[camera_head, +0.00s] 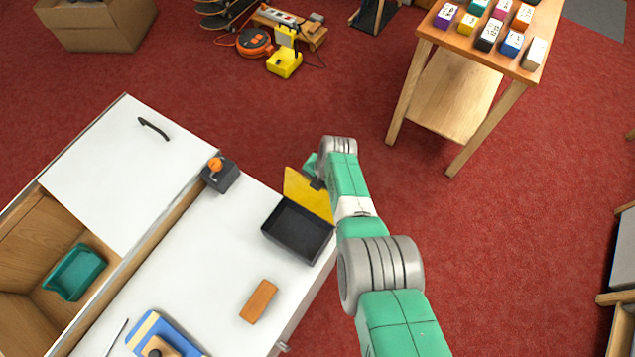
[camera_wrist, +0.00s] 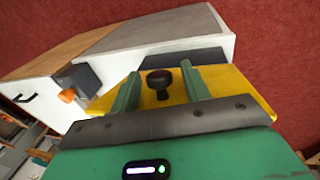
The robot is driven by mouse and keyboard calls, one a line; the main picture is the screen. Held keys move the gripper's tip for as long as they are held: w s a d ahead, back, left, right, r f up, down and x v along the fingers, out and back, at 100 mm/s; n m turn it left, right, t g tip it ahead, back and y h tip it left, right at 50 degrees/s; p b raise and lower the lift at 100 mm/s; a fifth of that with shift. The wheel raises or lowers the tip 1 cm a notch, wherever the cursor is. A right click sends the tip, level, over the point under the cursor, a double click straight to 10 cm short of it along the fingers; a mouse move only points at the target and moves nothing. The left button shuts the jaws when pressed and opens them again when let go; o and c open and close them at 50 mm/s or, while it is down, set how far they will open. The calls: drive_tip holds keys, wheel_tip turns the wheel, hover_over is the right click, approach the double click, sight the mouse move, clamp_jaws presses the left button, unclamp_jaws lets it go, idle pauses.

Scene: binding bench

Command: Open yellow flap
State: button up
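The yellow flap (camera_head: 308,194) stands raised and tilted at the far edge of a black box (camera_head: 297,232), whose dark inside shows from above. In the wrist view the yellow flap (camera_wrist: 238,88) fills the middle, with a black knob (camera_wrist: 158,80) on it. My gripper (camera_wrist: 160,72) is open, its two green fingers on either side of the knob with gaps showing. Whether the fingertips touch the flap cannot be told. In the head view my gripper (camera_head: 317,184) is at the flap's outer side, partly hidden by my wrist.
The box sits on a white bench top (camera_head: 215,262) near its right edge. A dark block with an orange knob (camera_head: 217,170), a brown block (camera_head: 258,301) and a blue item (camera_head: 155,335) are also there. A wooden table (camera_head: 480,45) stands beyond open red floor.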

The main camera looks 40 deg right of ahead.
drive_tip(key=p+v, duration=0.7)
drive_tip(key=shift+r, duration=0.4)
drive_tip(key=shift+d, duration=0.1)
